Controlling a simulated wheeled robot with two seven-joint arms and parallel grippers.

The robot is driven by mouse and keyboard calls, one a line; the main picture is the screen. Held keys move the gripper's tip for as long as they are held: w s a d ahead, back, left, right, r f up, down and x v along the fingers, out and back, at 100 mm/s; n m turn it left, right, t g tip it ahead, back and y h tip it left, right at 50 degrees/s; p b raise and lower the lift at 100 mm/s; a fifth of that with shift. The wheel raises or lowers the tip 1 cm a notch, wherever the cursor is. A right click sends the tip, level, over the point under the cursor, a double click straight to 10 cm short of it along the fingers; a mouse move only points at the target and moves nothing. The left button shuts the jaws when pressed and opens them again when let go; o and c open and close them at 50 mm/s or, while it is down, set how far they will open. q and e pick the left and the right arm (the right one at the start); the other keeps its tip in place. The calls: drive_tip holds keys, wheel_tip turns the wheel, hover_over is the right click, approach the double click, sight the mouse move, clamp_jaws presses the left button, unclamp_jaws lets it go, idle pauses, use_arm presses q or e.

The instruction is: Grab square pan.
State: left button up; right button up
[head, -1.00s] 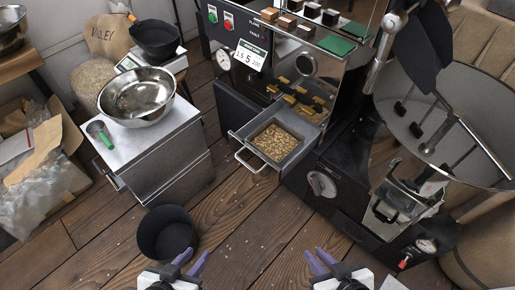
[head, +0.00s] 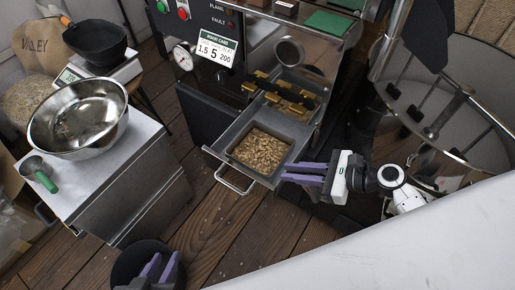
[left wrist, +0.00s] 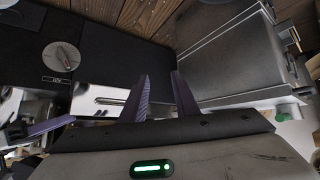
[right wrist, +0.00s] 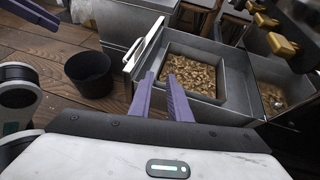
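The square pan (head: 233,153) is a grey metal pan filled with beans, sitting in the pulled-out drawer of the roaster. It also shows in the right wrist view (right wrist: 215,97). My right gripper (head: 284,173) reaches in from the right, its purple fingers apart at the pan's right side. In the right wrist view the fingertips (right wrist: 161,76) overlap the pan's near edge, with a gap between them; I cannot tell whether they touch it. My left gripper (head: 161,262) is low, over the black bucket, with open, empty fingers (left wrist: 159,76).
The drawer's handle (head: 232,183) projects toward me. A black bucket (right wrist: 89,75) stands on the floor. A cabinet at left carries a steel bowl (head: 78,117) and a green-handled scoop (head: 37,172). The roaster (head: 205,105) and round cooling bin (head: 470,110) bound the back and right.

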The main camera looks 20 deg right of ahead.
sight(258, 169)
drive_tip(key=b+x, duration=0.1)
drive_tip(key=x, duration=0.5)
drive_tip(key=shift+a, duration=0.1)
drive_tip(key=shift+w+a+f+b, duration=0.15)
drive_tip(key=shift+b, duration=0.15)
drive_tip(key=b+x, duration=0.2)
drive_tip(key=x, duration=0.2)
drive_tip(key=shift+w+f, duration=0.1)
drive_tip(key=shift+f, duration=0.25)
drive_tip(key=shift+w+a, duration=0.2)
use_arm(q)
drive_tip(key=shift+d+f+t, duration=0.3)
drive_tip(key=shift+f, duration=0.3)
use_arm(e)
drive_tip(key=shift+c, duration=0.3)
clamp_jaws()
